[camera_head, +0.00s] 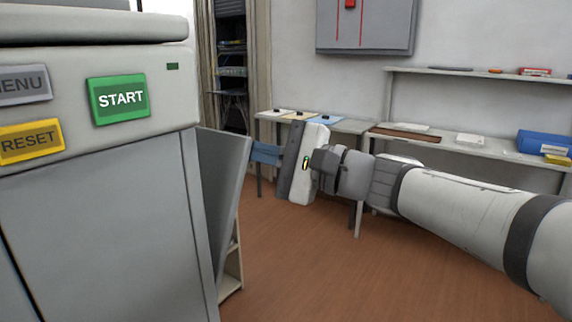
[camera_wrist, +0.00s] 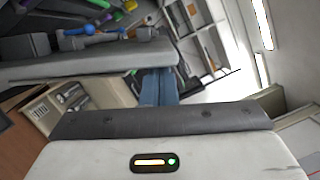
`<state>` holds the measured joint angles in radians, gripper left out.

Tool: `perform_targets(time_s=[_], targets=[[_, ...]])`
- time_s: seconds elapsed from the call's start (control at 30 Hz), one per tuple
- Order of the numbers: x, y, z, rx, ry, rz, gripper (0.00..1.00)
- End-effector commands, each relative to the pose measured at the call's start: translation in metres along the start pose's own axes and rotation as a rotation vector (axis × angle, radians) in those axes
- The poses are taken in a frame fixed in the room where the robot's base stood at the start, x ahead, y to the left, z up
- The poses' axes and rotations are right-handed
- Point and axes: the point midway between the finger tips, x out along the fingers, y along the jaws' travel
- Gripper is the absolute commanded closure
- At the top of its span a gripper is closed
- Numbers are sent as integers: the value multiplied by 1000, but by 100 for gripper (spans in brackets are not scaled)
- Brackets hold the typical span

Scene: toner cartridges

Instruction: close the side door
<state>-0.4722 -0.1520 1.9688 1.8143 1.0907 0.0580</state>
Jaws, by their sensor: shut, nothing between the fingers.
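The side door (camera_head: 224,195) is a grey panel on the right side of the big grey machine (camera_head: 100,230). It stands ajar, angled out from the machine. In the wrist view the door (camera_wrist: 95,63) crosses the upper left, with the machine's open inside beyond it. My gripper (camera_head: 256,153) has blue fingers, shut and empty, pointing at the door's outer side near its free edge. In the wrist view the fingertips (camera_wrist: 160,74) meet the door's near side; I cannot tell whether they touch it or stop just short.
The machine front has a green START button (camera_head: 120,98) and a yellow RESET button (camera_head: 31,142). A shelf unit (camera_head: 232,270) shows behind the door. A table (camera_head: 345,126) and a long bench (camera_head: 478,150) stand by the wall. Brown floor (camera_head: 300,270) is open below my arm.

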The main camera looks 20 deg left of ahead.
Motion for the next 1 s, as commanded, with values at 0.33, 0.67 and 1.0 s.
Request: perform_targets(time_s=[0.33,0.67,1.0], targets=[[11,2,47,-171,-6,41,100],[21,9,84,-311,-4,76,100],[26,14,105,-395,0,98,100]])
